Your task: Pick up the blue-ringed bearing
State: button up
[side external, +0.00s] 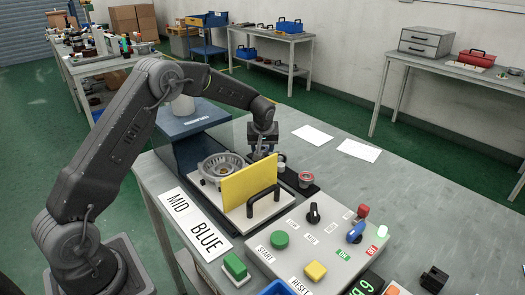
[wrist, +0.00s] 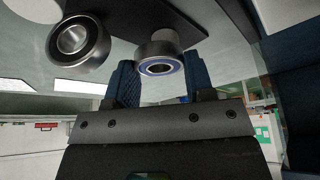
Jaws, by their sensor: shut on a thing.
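The blue-ringed bearing (wrist: 160,67) is a steel ring with a blue band around its bore. In the wrist view it sits between the two blue fingers of my gripper (wrist: 162,85), which is shut on it. A pale cylinder (wrist: 165,38) shows just behind it. In the side view my gripper (side external: 262,153) points down behind the yellow panel, and I cannot make out the held bearing there. Whether the bearing still touches the surface below is unclear. A second bearing (wrist: 78,40) with a dark seal is apart from the fingers, at the wrist view's upper left.
The yellow panel (side external: 250,180) with a black handle stands close in front of my gripper. A metal housing (side external: 222,166) is to its left. A small red-topped part (side external: 305,179) sits on the dark strip to the right. A control panel (side external: 318,240) is nearer; the right tabletop is largely clear.

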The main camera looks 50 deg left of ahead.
jog(key=shift+c, duration=0.6)
